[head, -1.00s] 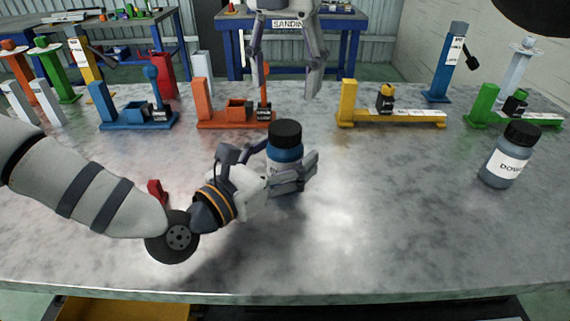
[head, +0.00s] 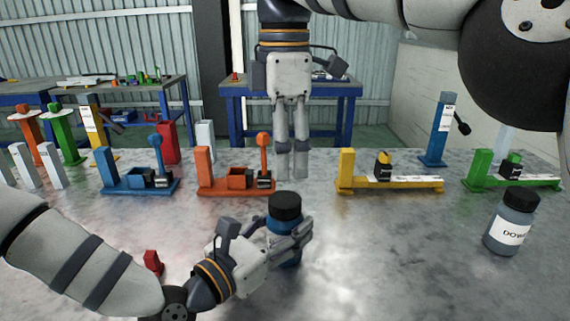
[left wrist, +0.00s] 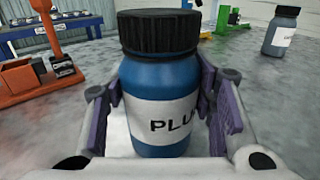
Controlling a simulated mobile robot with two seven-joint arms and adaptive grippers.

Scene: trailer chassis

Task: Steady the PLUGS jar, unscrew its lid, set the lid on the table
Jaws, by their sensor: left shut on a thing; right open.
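The PLUGS jar (head: 284,227) is blue with a black lid (head: 285,206) and stands upright on the grey table. In the left wrist view the jar (left wrist: 158,125) shows a partly hidden white label, with its lid (left wrist: 159,32) on top. My left gripper (head: 288,241) is shut around the jar's body, a finger on each side, below the lid. My right gripper (head: 291,178) points down above and beyond the lid in the picture, empty and apart from it. Its fingers look close together from this angle, with a narrow gap.
A second grey-blue jar (head: 512,222) stands at the right. Blue (head: 140,184), orange (head: 236,183) and yellow (head: 390,184) fixtures line the back, with a green one (head: 511,180) at right. A small red piece (head: 153,262) lies near my left arm.

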